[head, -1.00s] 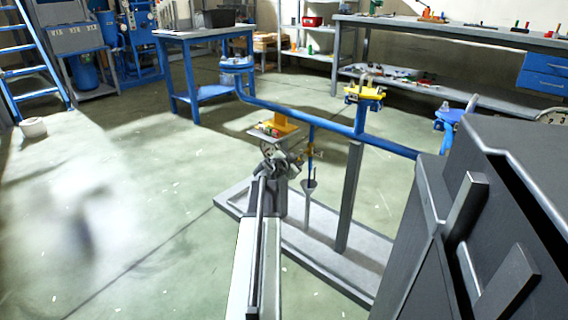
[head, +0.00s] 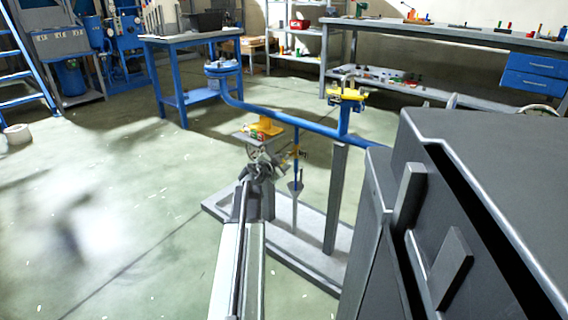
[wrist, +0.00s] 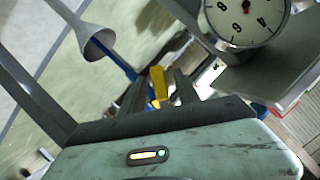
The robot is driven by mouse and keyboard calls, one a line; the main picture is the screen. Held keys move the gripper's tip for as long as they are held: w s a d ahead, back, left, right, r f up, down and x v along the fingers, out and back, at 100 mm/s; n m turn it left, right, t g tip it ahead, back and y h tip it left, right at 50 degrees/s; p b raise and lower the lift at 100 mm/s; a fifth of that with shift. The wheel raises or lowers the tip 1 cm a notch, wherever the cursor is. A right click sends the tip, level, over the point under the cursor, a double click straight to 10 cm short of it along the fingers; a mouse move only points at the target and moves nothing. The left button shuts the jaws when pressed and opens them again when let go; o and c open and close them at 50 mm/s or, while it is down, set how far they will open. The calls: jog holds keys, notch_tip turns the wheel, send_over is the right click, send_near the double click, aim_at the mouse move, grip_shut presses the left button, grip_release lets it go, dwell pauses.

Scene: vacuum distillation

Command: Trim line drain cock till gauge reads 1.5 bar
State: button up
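The drain cock (head: 297,152) hangs under the blue pipe, small and partly yellow in the head view. A yellow lever (wrist: 157,83), apparently its handle, shows between the finger tips in the wrist view. My gripper (wrist: 158,90) is open, with a finger on either side of the lever and small gaps visible; contact is unclear. In the head view my gripper (head: 268,163) is just left of the cock. The gauge (wrist: 246,16) has a white dial, cut off by the top edge in the wrist view. Its reading cannot be made out.
A grey funnel (wrist: 96,43) stands under the cock; it also shows in the head view (head: 295,187). The blue pipe (head: 290,119) runs above it. A grey post (head: 335,195) rises from the base plate (head: 300,247). A yellow valve (head: 347,95) sits farther along. Open floor lies left.

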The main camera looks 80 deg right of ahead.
jog(key=shift+s, duration=0.1)
jog(key=shift+a+r, duration=0.1)
jog(key=shift+a, duration=0.05)
jog(key=p+v, duration=0.2)
jog(key=v, duration=0.5)
jog(key=shift+a, duration=0.15)
